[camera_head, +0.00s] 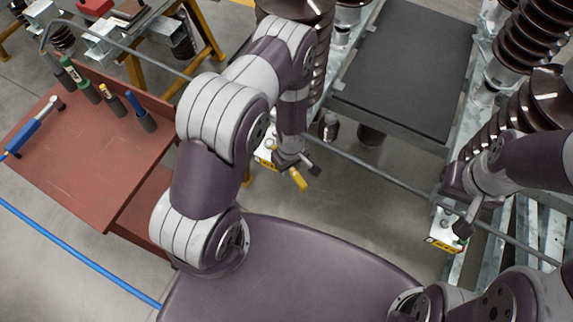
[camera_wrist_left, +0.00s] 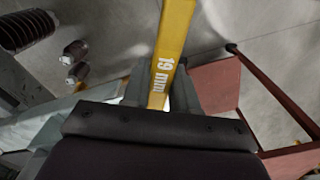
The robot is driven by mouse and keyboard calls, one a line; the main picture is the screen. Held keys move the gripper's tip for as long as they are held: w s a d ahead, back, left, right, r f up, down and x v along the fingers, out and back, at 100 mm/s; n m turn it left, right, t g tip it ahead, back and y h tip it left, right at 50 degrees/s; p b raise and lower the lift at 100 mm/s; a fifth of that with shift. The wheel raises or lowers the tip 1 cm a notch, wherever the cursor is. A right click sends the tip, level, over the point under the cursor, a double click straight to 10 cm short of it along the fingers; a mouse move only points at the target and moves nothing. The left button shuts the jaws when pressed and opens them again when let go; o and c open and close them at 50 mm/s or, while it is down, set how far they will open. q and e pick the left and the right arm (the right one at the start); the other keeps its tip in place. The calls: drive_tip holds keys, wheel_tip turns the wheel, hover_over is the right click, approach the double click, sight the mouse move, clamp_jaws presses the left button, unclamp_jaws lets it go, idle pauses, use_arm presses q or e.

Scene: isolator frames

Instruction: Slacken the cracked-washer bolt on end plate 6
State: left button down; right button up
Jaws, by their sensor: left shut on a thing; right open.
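My left gripper (camera_head: 294,164) is shut on a yellow tool (camera_head: 298,180), beside a white end plate with a yellow label (camera_head: 265,160). The left wrist view shows the tool (camera_wrist_left: 172,40) marked "19 mm", rising between the fingers of the left gripper (camera_wrist_left: 160,95). My right gripper (camera_head: 464,222) is open near another white end plate with a yellow label (camera_head: 440,242) at the right. The label numbers are too small to read. The bolts and the cracked washer cannot be made out; my arms and grippers hide part of both plates.
A red bench (camera_head: 90,165) at the left holds a blue torque wrench (camera_head: 35,128) and several upright tools (camera_head: 88,92). A dark flat panel (camera_head: 405,65) lies between brown ribbed insulators (camera_head: 535,30). A thin grey rod (camera_head: 375,172) runs between the end plates.

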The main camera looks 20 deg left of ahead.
use_arm(q)
wheel_tip(320, 180, up, 7)
drive_tip(key=p, duration=0.7)
drive_tip(key=shift+r, duration=0.1)
